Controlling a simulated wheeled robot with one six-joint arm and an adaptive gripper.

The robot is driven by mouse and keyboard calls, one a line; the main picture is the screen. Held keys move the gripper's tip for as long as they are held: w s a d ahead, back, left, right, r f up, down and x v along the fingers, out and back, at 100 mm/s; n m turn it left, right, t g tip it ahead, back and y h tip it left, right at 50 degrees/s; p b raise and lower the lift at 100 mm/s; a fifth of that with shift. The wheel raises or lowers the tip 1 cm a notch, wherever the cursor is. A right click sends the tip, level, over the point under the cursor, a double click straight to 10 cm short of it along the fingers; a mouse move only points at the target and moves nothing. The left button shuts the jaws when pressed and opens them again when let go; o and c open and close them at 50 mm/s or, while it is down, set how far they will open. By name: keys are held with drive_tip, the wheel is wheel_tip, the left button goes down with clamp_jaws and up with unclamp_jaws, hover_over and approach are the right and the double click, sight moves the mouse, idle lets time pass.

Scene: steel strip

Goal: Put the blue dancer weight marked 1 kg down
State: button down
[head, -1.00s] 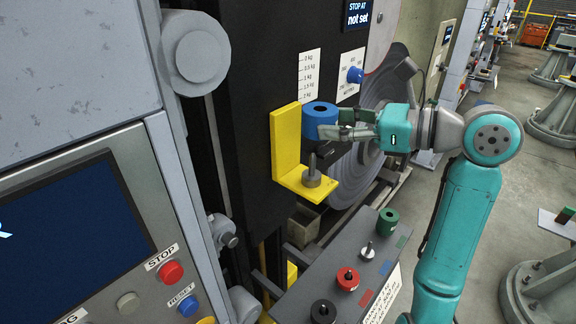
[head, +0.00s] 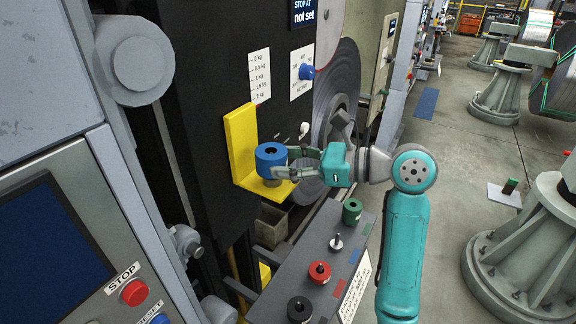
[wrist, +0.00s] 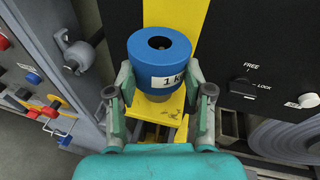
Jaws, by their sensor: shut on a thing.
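The blue dancer weight (head: 270,157) is a thick ring with a central hole; in the wrist view its label (wrist: 173,80) reads "1 k", the rest cut off by the curve. My gripper (head: 284,163) is shut on it, with one finger on each side in the wrist view (wrist: 161,92). The weight is upright over the yellow bracket's shelf (head: 252,181).
A grey rack (head: 281,281) below holds green (head: 352,210), red (head: 320,272) and black (head: 299,309) weights and a bare metal peg (head: 336,243). The bracket's yellow upright (head: 240,140) stands close to the left. A blue knob (head: 307,72) is on the black panel.

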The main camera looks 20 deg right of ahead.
drive_tip(key=shift+f, duration=0.45)
drive_tip(key=shift+f, duration=0.15)
drive_tip(key=shift+c, duration=2.2)
unclamp_jaws()
drive_tip(key=v, duration=1.2)
drive_tip(key=shift+d, duration=0.1)
